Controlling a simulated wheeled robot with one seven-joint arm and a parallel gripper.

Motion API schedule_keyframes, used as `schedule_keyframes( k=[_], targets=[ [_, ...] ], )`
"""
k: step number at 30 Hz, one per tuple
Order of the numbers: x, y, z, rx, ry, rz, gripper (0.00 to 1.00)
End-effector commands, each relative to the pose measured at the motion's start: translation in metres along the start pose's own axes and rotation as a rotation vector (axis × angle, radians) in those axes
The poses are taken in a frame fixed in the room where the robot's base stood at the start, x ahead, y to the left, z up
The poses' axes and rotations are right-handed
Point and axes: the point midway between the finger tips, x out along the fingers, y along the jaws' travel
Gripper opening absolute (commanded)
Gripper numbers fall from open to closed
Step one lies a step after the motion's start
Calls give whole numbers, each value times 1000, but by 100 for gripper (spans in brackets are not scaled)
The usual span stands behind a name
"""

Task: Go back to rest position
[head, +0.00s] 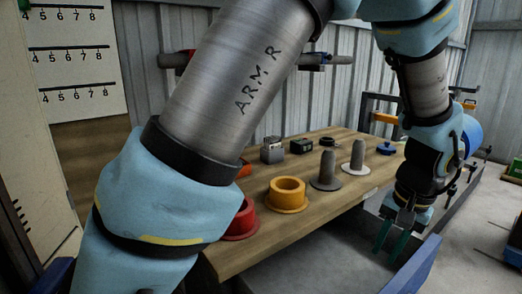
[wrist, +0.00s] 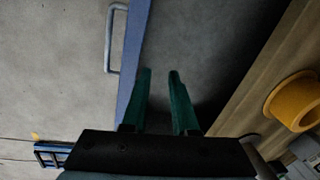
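My gripper (head: 393,235) has green fingers and points down beside the front edge of the wooden table, at the right of the head view. In the wrist view the two fingers of my gripper (wrist: 160,90) stand apart with nothing between them. My arm crosses the head view and hides part of the table and wall.
The wooden table (head: 325,203) carries a yellow flanged ring (head: 287,206), a red ring (head: 241,224), two grey spindles (head: 326,168) and small devices. Open floor (head: 482,225) is at right.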

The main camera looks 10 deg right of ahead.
Motion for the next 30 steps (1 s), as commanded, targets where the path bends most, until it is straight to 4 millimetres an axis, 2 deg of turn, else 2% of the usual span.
schedule_keyframes(
  k=[1,6,11,15,18,21,25,30],
  targets=[
    [-7,-34,1,-59,-4,15,27],
    [-15,-127,22,-215,-4,56,27],
    [-23,-202,57,-361,9,82,27],
    [-30,-258,98,-490,25,95,27],
    [-34,-289,132,-583,39,97,27],
    [-39,-313,164,-664,52,93,27],
    [-42,-331,198,-745,65,85,27],
    [-43,-339,218,-793,73,78,27]
  ],
)
